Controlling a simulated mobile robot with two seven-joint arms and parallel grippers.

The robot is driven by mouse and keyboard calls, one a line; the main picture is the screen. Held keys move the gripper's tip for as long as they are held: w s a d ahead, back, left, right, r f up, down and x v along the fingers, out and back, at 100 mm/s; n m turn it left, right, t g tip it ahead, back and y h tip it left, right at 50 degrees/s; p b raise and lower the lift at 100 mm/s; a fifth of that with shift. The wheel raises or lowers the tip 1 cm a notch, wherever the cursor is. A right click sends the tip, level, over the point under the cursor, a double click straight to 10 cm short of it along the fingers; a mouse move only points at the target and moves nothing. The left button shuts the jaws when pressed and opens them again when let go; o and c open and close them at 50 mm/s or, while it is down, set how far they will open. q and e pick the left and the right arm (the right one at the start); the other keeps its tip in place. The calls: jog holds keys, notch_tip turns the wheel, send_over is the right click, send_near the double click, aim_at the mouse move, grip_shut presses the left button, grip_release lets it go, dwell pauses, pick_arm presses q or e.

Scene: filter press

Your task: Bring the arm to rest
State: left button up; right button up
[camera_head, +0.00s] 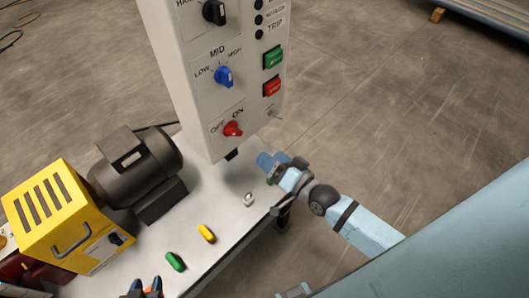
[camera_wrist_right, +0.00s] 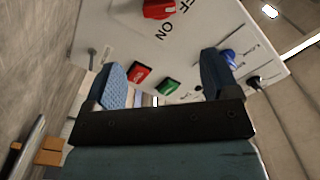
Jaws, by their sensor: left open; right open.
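My right arm comes in from the right, and its right gripper (camera_head: 270,165) is near the lower right corner of the control panel (camera_head: 200,125). In the right wrist view the right gripper's fingers (camera_wrist_right: 163,78) stand wide apart with nothing between them, the panel face (camera_wrist_right: 118,35) behind. I cannot tell whether it touches the panel. Only the tips of my left gripper (camera_head: 142,288) show at the bottom edge, apart, above the white table; an orange bit shows between them.
The panel has a red OFF/ON knob (camera_head: 233,129), a blue knob (camera_head: 224,76), and green (camera_head: 273,58) and red (camera_head: 272,87) buttons. A black motor (camera_head: 135,165), a yellow box (camera_head: 55,215), and green (camera_head: 175,261) and yellow (camera_head: 206,233) pieces are on the table (camera_head: 225,183).

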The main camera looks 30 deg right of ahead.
dwell(0.5)
jog(key=s+a+f+n+g+h+p, duration=0.1)
jog(key=s+f+n+g+h, duration=0.2)
jog(key=s+f+n+g, duration=0.3)
jog(key=s+f+n, duration=0.1)
jog(key=s+f, duration=0.3)
jog(key=s, duration=0.2)
jog(key=shift+s+a+f+n+p, duration=0.25)
jog(key=shift+a+f+n+p, duration=0.1)
jog(key=shift+a+n+p, duration=0.05)
